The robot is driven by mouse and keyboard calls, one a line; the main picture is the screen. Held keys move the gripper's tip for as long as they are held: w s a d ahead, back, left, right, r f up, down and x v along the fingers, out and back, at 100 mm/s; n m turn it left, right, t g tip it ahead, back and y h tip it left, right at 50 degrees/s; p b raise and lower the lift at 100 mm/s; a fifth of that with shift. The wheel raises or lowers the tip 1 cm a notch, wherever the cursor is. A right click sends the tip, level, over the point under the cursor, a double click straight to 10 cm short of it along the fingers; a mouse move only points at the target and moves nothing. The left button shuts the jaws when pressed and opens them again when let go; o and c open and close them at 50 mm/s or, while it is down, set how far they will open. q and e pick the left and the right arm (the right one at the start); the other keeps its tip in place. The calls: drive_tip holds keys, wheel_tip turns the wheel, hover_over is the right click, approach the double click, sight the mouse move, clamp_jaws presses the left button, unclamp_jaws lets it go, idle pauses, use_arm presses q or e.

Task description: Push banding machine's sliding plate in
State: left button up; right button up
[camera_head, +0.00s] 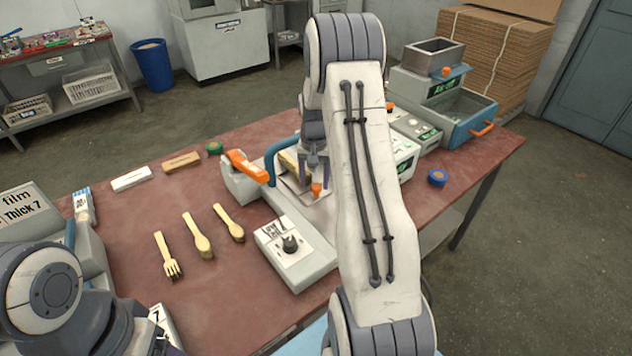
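The banding machine (300,262) stands in the middle of the red table, with a white body, a black knob, a blue arch (273,158) and an orange lever (247,167). Its metal sliding plate (298,187) shows near the arch, with an orange knob (317,190) beside it. A yellowish wooden bundle (291,160) is by the arch. My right gripper (315,172) points down above the plate, close to the orange knob; contact and finger gap are unclear. My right arm hides the machine's right side. My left gripper is mostly hidden behind its arm at the lower left.
Wooden fork (167,257), spoons (197,238) and small blocks (181,161) lie left of the machine. A green roll (214,147) is behind them. A blue roll (437,178) and a grey-blue machine with a drawer (470,122) are at right.

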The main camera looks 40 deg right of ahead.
drive_tip(key=shift+s, duration=0.2)
wheel_tip(320, 180, up, 10)
drive_tip(key=shift+r+b, duration=0.2)
drive_tip(key=shift+b, duration=0.2)
idle(0.6)
